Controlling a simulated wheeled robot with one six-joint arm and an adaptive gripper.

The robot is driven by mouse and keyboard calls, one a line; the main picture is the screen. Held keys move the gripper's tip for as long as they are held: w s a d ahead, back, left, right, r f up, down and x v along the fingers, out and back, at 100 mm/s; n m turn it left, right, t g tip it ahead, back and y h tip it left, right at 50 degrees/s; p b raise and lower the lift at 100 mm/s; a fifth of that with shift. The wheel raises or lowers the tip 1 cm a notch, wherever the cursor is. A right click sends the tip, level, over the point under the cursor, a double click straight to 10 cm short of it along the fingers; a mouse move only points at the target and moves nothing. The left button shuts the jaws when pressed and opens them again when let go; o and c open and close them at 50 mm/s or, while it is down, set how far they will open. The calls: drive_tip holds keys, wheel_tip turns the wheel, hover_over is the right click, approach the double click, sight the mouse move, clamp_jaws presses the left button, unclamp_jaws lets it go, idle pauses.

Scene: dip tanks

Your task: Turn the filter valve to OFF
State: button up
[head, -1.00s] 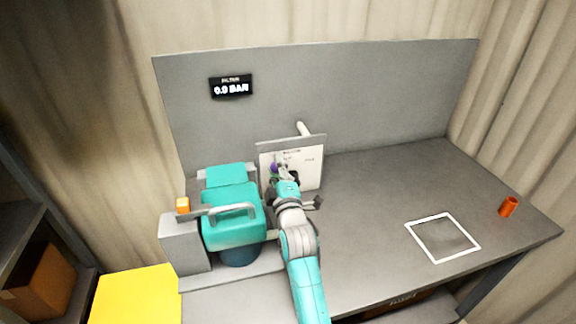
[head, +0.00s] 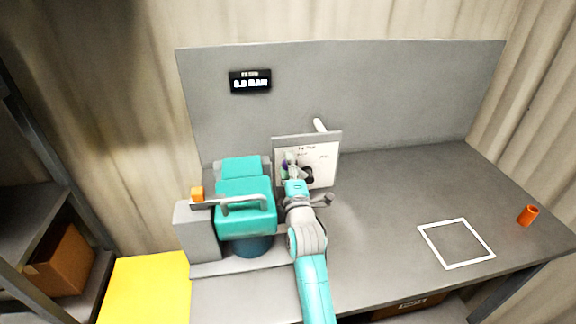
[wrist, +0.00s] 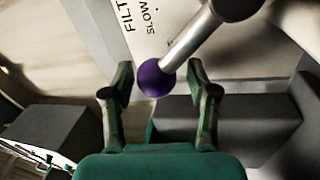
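The filter valve is on an upright white panel (head: 327,165) at the back of the bench. Its grey lever (wrist: 208,35) ends in a purple ball knob (wrist: 155,79). In the head view my gripper (head: 293,173) is at the panel's lower left and hides much of the valve. In the wrist view my gripper (wrist: 157,82) is open, with one finger on each side of the knob and a visible gap to both. Lettering beginning "FILT" and "SLOW" shows beside the lever. I cannot read an OFF mark.
A teal pump-like unit (head: 245,212) with a handle stands close left of my arm. A small display (head: 250,81) hangs on the back board, its figures blurred.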

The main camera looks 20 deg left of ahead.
drive_tip(key=shift+s+d, duration=0.1)
drive_tip(key=v, duration=1.1)
drive_tip(key=shift+s+d, duration=0.25)
idle(0.4)
